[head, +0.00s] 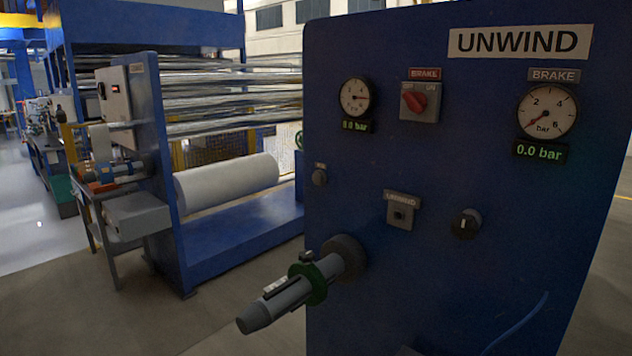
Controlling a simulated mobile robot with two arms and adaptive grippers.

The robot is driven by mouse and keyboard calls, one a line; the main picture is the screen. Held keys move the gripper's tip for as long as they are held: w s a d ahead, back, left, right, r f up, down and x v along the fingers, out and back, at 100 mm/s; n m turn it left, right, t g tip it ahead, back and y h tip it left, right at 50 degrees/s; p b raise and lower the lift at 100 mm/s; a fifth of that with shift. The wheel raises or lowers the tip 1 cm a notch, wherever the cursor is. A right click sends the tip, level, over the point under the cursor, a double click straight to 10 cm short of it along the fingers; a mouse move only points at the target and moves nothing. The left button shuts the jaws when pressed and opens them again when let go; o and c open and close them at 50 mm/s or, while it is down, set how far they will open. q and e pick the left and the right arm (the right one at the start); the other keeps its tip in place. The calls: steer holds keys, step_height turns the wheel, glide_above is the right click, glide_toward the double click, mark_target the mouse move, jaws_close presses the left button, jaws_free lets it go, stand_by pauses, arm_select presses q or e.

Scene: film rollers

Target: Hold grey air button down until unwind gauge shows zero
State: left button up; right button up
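A small grey round button (319,177) sits low on the left part of the blue panel, under a tiny label too small to read. The smaller left gauge (358,97) is above it. Its needle points to the right, and its green readout (356,127) is too small to read surely. The larger right gauge (546,111), labelled BRAKE, has its needle at the lower left and reads 0.0 bar. The panel (440,150) bears a large UNWIND sign (519,42). Neither of my grippers is in view, and nothing touches the button.
A red switch (413,101) labelled BRAKE, a small grey box (400,215) labelled UNWIND and a black knob (466,224) are also on the panel. A grey shaft with a green collar (313,283) sticks out below the button. A white roll (228,182) lies behind, left.

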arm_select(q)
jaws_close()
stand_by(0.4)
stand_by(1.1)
